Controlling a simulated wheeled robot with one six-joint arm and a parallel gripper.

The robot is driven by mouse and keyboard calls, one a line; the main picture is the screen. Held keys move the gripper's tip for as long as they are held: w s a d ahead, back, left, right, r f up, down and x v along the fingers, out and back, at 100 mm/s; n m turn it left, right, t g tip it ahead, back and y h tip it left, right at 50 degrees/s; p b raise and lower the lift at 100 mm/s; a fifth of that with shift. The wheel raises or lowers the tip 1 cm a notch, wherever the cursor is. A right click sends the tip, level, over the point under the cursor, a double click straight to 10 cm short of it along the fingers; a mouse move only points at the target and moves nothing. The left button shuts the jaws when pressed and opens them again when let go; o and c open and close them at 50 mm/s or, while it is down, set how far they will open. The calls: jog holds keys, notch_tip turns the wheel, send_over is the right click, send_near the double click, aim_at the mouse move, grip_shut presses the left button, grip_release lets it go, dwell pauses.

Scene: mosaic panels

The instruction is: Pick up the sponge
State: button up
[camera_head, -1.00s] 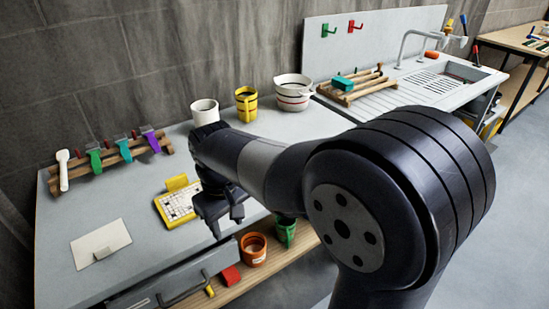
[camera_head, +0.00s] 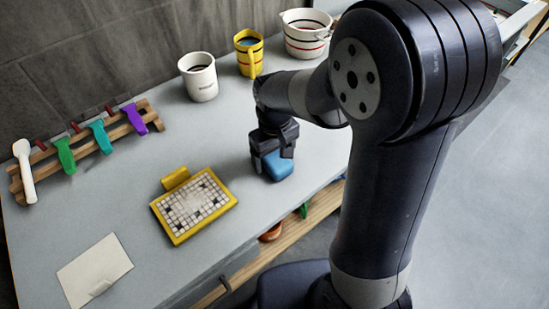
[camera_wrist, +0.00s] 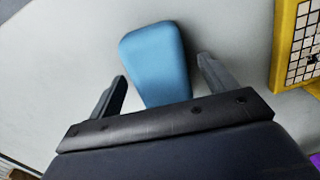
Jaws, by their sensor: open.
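The sponge is a blue block (camera_head: 279,165) on the grey worktop, to the right of the yellow-framed mosaic panel. In the wrist view the sponge (camera_wrist: 155,60) lies between and beyond my two fingertips, its near end hidden by my gripper body. My gripper (camera_head: 272,158) is pointed down at the sponge from above, and it also shows in the wrist view (camera_wrist: 163,80). The fingers are open, one on each side of the sponge, with a gap visible on both sides.
The mosaic panel (camera_head: 195,205) lies left of my gripper. A white mug (camera_head: 199,80), a yellow cup (camera_head: 249,55) and a white bucket (camera_head: 305,38) stand behind. A wooden rack (camera_head: 90,150) holds several coloured tools. A white sheet (camera_head: 95,270) lies front left.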

jog(key=shift+f, duration=0.55)
jog(key=c, duration=1.1)
